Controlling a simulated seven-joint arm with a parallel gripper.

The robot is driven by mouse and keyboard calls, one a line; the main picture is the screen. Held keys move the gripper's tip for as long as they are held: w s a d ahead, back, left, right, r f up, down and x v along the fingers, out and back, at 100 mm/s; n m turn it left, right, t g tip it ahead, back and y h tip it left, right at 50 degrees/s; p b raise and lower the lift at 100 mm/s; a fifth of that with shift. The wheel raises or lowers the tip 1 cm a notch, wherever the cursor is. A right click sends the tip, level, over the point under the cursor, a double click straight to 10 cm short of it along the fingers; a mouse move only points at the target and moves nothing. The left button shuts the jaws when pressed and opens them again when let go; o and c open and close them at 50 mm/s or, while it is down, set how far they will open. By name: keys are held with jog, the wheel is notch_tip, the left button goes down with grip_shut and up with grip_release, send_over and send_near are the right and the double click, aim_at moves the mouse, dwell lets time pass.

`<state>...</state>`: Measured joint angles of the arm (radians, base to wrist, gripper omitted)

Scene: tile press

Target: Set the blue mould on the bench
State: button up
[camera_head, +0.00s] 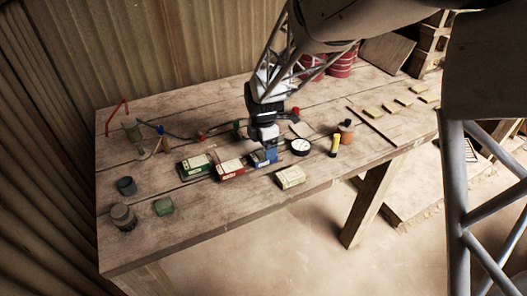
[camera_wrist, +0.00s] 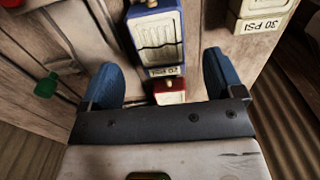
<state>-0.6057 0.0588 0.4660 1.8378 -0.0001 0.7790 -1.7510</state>
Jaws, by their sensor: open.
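The blue mould (camera_wrist: 157,38) has a pale panel on its face and a "20 PSI" label at its near end. In the head view the blue mould (camera_head: 262,157) rests on the wooden bench (camera_head: 200,225), just right of the red mould (camera_head: 229,170). My gripper (camera_head: 267,143) is directly over it, pointing down. In the wrist view my gripper (camera_wrist: 159,66) has its two blue fingers apart, with the mould's labelled end lying between and beyond them. Nothing is gripped. A small red-and-cream piece (camera_wrist: 170,91) shows close to the palm, partly hidden by it.
A green mould (camera_head: 195,166) lies left of the red one. A cream block (camera_head: 290,177) lies near the front edge, and a round gauge (camera_head: 300,147) and a yellow-and-black tool (camera_head: 334,146) stand to the right.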

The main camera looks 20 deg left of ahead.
jog(key=shift+r, duration=1.7)
jog(key=shift+d+r, duration=0.2)
jog(key=shift+d, duration=0.1)
jog(key=s+d+r+m, duration=0.3)
jog(key=d+r+m, duration=0.1)
jog(key=d, duration=0.4)
jog(key=s+d+r+m+t, duration=0.1)
jog(key=s+d+r+m, duration=0.3)
jog(key=d, duration=0.3)
jog(key=s+d+r+m, duration=0.1)
jog(key=d+r+m, duration=0.4)
jog(key=d, duration=0.3)
jog(key=s+d+r+m+t, duration=0.1)
jog(key=s+d+r+m, duration=0.2)
jog(key=s+d+m, duration=1.1)
jog(key=s+d, duration=0.3)
jog(key=s, duration=0.3)
jog(key=shift+s+t, duration=0.2)
jog(key=shift+t, duration=0.1)
